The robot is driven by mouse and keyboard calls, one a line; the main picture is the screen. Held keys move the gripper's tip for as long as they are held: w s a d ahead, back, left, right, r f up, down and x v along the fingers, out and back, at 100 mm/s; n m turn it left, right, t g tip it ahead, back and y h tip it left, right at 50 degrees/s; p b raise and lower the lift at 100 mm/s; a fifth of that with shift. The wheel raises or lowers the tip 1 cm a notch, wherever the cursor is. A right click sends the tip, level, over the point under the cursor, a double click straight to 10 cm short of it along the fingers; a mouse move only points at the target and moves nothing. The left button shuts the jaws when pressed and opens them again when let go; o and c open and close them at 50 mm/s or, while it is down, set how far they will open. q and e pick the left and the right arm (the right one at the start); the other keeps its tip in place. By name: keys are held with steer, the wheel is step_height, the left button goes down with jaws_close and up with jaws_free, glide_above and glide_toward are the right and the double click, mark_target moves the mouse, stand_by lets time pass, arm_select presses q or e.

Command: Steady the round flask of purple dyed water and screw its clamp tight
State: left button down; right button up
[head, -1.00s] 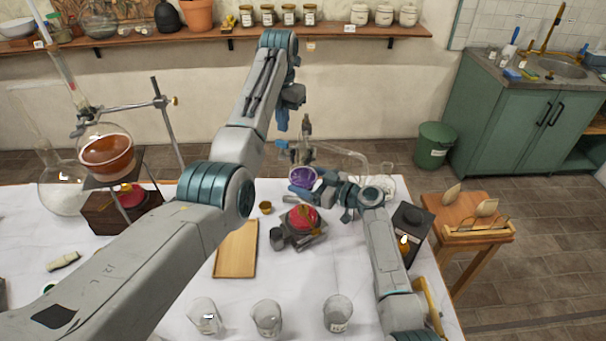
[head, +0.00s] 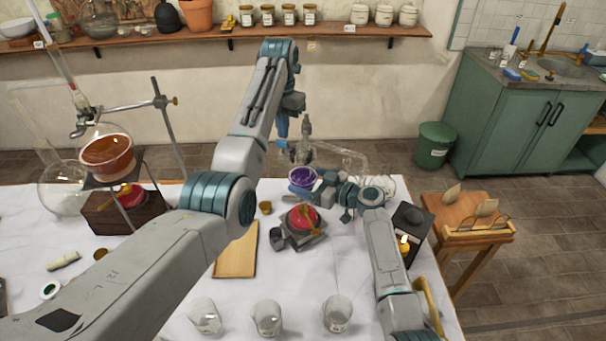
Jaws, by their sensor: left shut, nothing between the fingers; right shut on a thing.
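The round flask (head: 301,175) of purple dyed water is upright near the back edge of the white table, above a red-topped burner (head: 302,218). My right gripper (head: 306,190) comes from the right and is shut on the flask, low on its near side; its fingertips partly overlap the glass. My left gripper (head: 282,131) is shut and empty, pointing down just left of the glass neck piece (head: 306,130) above the flask. The clamp and its screw are too small and too hidden behind my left gripper to make out.
A black lamp box (head: 411,222) is right of my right arm.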

arm_select(q)
steer(key=shift+s, duration=0.4)
stand_by(0.4)
steer(key=shift+s+d, duration=0.4)
steer(key=shift+d, duration=0.3)
stand_by(0.7)
step_height(320, 180, up, 6)
steer(key=shift+w+d, duration=0.25)
steer(key=shift+d, duration=0.05)
stand_by(0.6)
